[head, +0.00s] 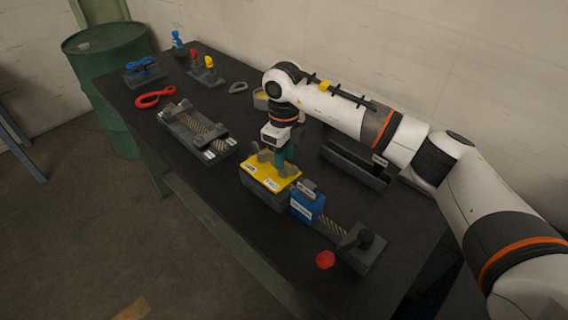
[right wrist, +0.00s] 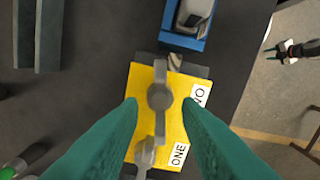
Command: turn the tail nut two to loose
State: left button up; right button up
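The yellow plate (head: 262,178) sits on a dark block on the bench and carries two grey wing nuts. In the right wrist view the plate (right wrist: 186,82) shows the labels ONE and TWO. Tail nut two (right wrist: 160,97) is the wing nut beside TWO, its wings running along the picture's height. Tail nut one (right wrist: 146,153) is beside ONE. My right gripper (right wrist: 160,106) is open, pointing down, its green fingers on either side of nut two with gaps showing. In the head view this gripper (head: 285,152) is over the plate and partly hides the nuts.
A dark channel (head: 352,165) stands behind. Another chain fixture (head: 195,132) is to the left.

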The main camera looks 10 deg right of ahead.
notch_tip(320, 180, up, 9)
jog(key=b, duration=0.2)
jog(key=shift+a, duration=0.1)
